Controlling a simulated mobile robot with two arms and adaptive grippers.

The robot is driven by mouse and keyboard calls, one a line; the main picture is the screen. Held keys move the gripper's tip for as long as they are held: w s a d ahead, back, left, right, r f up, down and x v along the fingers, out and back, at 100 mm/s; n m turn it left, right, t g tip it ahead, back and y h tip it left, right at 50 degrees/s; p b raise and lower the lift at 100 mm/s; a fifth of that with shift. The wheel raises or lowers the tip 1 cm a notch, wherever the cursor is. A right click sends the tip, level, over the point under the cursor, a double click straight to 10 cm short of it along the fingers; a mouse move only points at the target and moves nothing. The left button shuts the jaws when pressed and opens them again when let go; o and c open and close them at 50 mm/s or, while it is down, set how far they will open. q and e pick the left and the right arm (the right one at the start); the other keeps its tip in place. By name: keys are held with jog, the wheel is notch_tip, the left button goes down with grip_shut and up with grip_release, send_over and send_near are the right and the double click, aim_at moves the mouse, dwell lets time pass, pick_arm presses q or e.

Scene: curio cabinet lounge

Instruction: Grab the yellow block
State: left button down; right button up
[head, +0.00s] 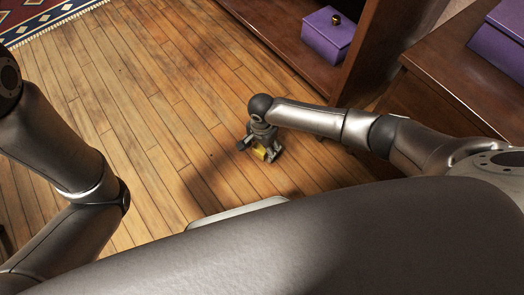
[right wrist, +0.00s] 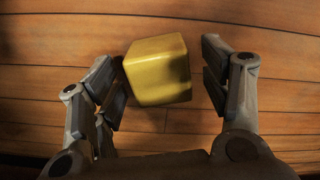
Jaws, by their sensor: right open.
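The yellow block (right wrist: 157,70) lies on the wooden floor between the two open fingers of my right gripper (right wrist: 160,80) in the right wrist view. It sits slightly turned, close to the left finger, with a wider gap to the right finger. I cannot tell if the left finger touches it. In the head view, a small part of the yellow block (head: 261,152) shows beneath my right gripper (head: 260,150), which points down at the floor. The gripper hides the rest. My left arm comes in at the left, but its gripper is out of view.
A dark wooden cabinet (head: 390,95) with a purple box (head: 329,34) on its lower shelf stands at the upper right. Another purple box (head: 500,40) sits at the far right. A patterned rug (head: 45,18) lies at the upper left. The plank floor (head: 130,110) between is clear.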

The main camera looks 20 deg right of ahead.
jog(key=c, duration=1.1)
jog(key=shift+r, duration=0.15)
